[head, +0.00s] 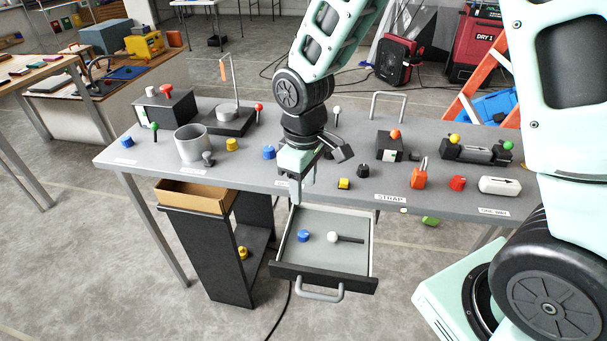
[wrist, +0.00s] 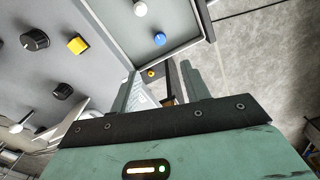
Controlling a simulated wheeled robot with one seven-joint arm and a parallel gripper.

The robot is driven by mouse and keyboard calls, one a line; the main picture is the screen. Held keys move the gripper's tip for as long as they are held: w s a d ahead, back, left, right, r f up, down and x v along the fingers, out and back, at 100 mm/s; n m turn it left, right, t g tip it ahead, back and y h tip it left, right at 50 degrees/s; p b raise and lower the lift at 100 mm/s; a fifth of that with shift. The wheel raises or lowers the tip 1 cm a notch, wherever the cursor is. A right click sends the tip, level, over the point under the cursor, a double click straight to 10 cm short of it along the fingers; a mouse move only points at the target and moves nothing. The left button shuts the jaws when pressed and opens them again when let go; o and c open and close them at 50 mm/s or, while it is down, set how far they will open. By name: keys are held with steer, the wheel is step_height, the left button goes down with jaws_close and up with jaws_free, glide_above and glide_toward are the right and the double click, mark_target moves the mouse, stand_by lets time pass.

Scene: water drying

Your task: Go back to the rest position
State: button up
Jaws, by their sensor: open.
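My gripper (head: 297,196) is open and empty. It points down at the front edge of the grey table (head: 330,183), above the back left corner of an open drawer (head: 322,285). In the wrist view its two fingers (wrist: 159,82) stand apart with nothing gripped. The drawer holds a blue knob (head: 304,236) and a white ball on a dark stem (head: 333,237). Both show in the wrist view, the blue knob (wrist: 159,39) and the white ball (wrist: 140,8). My arm reaches down from the top of the head view.
Several knobs and a metal cup (head: 192,144) stand on the table. A yellow knob (head: 344,184) and a black knob (head: 363,170) sit right of my gripper. A black stand with a cardboard tray (head: 196,196) is left of the drawer. Floor in front is clear.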

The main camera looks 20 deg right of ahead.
steer(key=shift+r, duration=1.05)
steer(key=s+a+r, duration=0.3)
steer(key=s, duration=0.7)
steer(key=s+a+r, duration=0.3)
steer(key=s+r, duration=0.1)
steer(key=s, duration=0.6)
steer(key=shift+a+y, duration=0.2)
steer(key=shift+y, duration=0.1)
